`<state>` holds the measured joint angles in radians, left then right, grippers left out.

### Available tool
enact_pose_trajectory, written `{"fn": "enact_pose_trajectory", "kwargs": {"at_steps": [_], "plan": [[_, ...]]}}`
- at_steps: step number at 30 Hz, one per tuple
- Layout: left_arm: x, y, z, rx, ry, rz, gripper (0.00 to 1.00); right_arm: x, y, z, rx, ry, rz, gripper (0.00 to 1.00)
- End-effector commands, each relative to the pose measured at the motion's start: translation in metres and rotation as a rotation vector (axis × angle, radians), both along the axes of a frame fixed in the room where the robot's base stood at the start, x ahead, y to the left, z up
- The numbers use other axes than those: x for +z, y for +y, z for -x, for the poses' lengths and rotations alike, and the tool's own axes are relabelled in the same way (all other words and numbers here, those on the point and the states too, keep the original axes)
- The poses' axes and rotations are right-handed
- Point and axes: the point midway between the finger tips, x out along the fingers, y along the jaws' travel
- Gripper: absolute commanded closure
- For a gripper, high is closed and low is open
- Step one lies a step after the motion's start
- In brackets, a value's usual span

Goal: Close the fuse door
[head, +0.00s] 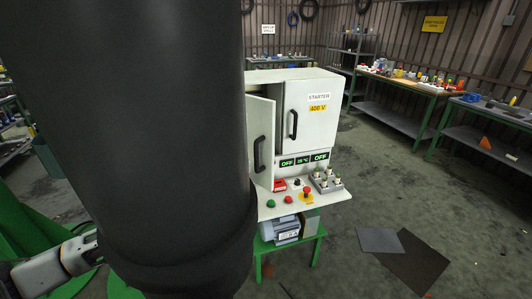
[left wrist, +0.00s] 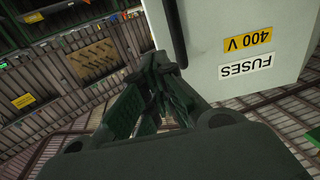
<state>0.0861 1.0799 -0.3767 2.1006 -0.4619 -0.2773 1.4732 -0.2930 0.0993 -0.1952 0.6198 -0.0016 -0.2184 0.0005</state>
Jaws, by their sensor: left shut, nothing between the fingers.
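The fuse door (head: 262,118) is the left door of the white cabinet (head: 292,74) in the head view. It stands ajar, its free edge swung out from the cabinet front, and its dark handle (head: 259,155) shows. The door's left part is hidden behind a large dark cylinder close to the camera. In the left wrist view the white fuse door (left wrist: 225,18) fills the upper right, with an upside-down "FUSES" label (left wrist: 247,67). My left gripper (left wrist: 162,62) is shut and empty, close to the door by its handle; contact is unclear. My right gripper is not in view.
The starter door (head: 312,125) beside it is closed. Below are a red button (head: 306,190), a green button (head: 271,203) and other controls on a ledge. Workbenches (head: 400,82) stand at the back right. The floor right of the cabinet has dark mats (head: 412,262).

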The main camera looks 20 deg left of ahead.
Motion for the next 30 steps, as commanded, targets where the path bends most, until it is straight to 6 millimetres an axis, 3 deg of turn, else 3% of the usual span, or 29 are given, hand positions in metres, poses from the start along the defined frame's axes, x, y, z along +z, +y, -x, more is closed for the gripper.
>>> {"fn": "enact_pose_trajectory", "kwargs": {"at_steps": [30], "plan": [[0.001, -0.017, -0.046, 0.000, -0.001, 0.000, 1.00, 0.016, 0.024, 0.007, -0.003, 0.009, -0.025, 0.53]]}}
